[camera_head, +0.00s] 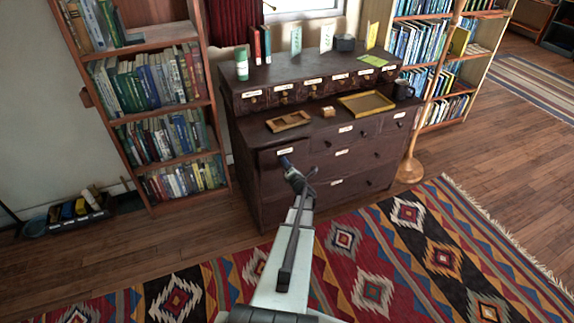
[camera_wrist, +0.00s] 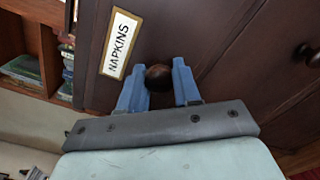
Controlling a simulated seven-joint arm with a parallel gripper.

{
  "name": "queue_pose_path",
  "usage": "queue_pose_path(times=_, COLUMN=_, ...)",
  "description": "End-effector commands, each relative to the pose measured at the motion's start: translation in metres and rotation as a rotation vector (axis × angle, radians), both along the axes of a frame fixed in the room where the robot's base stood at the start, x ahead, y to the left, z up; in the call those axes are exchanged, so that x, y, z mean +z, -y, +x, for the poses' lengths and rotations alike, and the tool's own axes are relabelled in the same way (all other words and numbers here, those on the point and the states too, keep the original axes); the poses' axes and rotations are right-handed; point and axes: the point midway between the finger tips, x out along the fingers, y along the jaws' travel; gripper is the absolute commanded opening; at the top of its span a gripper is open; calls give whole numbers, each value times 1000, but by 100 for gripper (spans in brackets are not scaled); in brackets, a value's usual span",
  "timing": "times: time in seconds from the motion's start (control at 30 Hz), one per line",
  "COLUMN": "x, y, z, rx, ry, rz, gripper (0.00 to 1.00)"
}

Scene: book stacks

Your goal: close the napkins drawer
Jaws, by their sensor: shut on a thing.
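The napkins drawer (camera_head: 270,158) is the left drawer in the top row of the dark wooden dresser's lower body. Its front shows in the wrist view (camera_wrist: 150,35), with a white NAPKINS label (camera_wrist: 121,43) and a round dark knob (camera_wrist: 159,76). My gripper (camera_head: 287,163) is at this drawer's front. In the wrist view its blue fingers (camera_wrist: 156,84) are on either side of the knob, shut on it. In the head view my gripper hides the knob. How far the drawer stands out is hard to tell.
The dresser top holds a wooden tray (camera_head: 289,121), a yellow tray (camera_head: 366,103) and a dark mug (camera_head: 403,90). Bookshelves (camera_head: 155,100) flank the dresser. A patterned rug (camera_head: 340,262) covers the floor in front. A low bin (camera_head: 80,212) stands at left.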

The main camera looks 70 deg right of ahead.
Motion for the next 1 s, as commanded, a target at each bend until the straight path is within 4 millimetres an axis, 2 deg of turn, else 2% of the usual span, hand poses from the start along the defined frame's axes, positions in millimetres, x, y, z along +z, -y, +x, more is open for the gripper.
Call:
queue_pose_path(times=0.1, x=0, y=0, z=0, rx=0, ry=0, rz=0, gripper=0)
queue_pose_path(times=0.4, x=0, y=1, z=1, rx=0, ry=0, rz=0, gripper=0)
queue_pose_path(times=0.7, x=-1, y=32, z=31, rx=1, ry=1, rz=-1, gripper=0)
queue_pose_path(times=0.97, x=0, y=33, z=33, rx=1, ry=1, rz=-1, gripper=0)
queue_pose_path(times=1.0, x=0, y=33, z=33, rx=1, ry=1, rz=-1, gripper=34)
